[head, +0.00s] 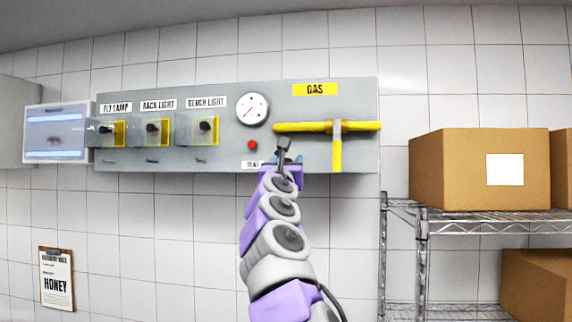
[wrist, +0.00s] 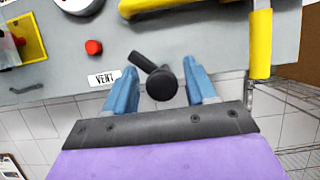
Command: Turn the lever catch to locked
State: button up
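A black lever catch (wrist: 161,84) with a round hub and a short arm pointing to the upper left sits on the grey panel in the wrist view, right of the label "VENT" (wrist: 103,78). My gripper (wrist: 163,75) is open, with one blue finger on each side of the lever. I see a gap between each finger and the hub, so the fingers do not appear to grip it. In the head view my gripper (head: 283,158) is at the panel's lower edge, and my arm covers part of the label. No lock marking is readable.
The grey panel (head: 220,150) carries a yellow gas pipe (head: 355,126) right of my gripper, a red button (head: 252,144), a gauge (head: 253,109) and several switches with yellow plates. A wire shelf (head: 480,216) with cardboard boxes (head: 455,170) stands at the right.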

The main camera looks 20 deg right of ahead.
jog(key=c, duration=1)
jog(key=shift+o, duration=0.2)
